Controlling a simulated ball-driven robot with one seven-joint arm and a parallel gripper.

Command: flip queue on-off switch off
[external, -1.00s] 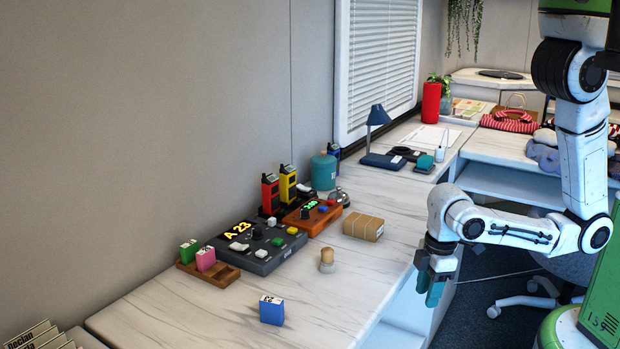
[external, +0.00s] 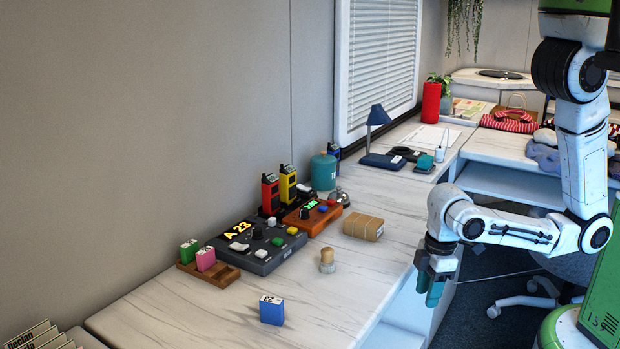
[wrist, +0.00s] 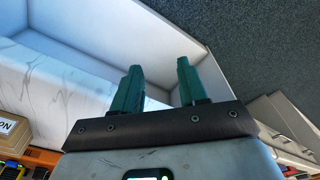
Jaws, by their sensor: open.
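The queue panel (external: 262,258) is a dark grey box on the marble counter, with a lit "A 23" display, white, green and yellow buttons and a dark knob. Which control is its on-off switch is too small to tell. My gripper (external: 430,291) hangs beside the counter's front edge, to the right of the panel and well apart from it, fingers pointing down. In the wrist view its two teal fingers (wrist: 160,88) are apart with nothing between them.
An orange-brown device (external: 322,219) with a green display adjoins the panel. A cardboard parcel (external: 363,227), a wooden-handled stamp (external: 327,261) and a blue box (external: 271,310) stand on the counter. A wooden tray (external: 222,275) holds green and pink boxes.

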